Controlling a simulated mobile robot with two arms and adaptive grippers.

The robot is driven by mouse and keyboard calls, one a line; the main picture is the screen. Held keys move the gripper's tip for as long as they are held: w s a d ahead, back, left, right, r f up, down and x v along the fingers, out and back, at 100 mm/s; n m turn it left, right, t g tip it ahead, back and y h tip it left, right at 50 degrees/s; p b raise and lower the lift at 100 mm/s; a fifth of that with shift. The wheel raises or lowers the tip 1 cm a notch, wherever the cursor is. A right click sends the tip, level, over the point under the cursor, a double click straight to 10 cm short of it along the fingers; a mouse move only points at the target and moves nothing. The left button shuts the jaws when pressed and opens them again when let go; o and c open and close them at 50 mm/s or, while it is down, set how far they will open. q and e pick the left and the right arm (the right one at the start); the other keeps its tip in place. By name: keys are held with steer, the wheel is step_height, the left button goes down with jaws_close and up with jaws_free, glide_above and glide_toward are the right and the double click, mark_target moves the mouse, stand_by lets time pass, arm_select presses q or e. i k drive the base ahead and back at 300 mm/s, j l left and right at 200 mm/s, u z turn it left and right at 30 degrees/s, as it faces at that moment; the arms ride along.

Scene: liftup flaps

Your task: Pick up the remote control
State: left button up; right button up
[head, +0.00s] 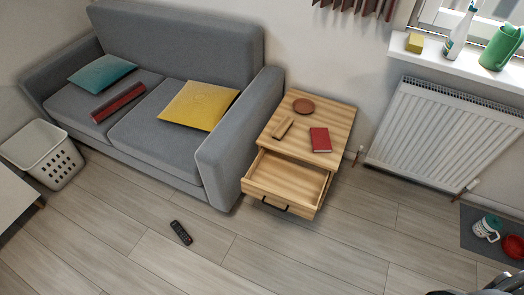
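The remote control (181,232) is black with small buttons. It lies flat on the wooden floor in front of the grey sofa, to the left of the open drawer, with nothing touching it. My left gripper is not in view. Dark and grey parts, apparently of my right gripper (468,292), just show at the bottom right edge, far from the remote. Most of it is cut off, so I cannot tell whether it is open or shut.
A wooden side table (336,92) has its drawer (281,207) pulled out and empty. The grey sofa (215,165) stands behind the remote. A white laundry basket (58,165) and a white furniture edge (14,195) are left. Floor around the remote is clear.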

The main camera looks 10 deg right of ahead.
mark_target(179, 231)
steer(key=u, duration=0.85)
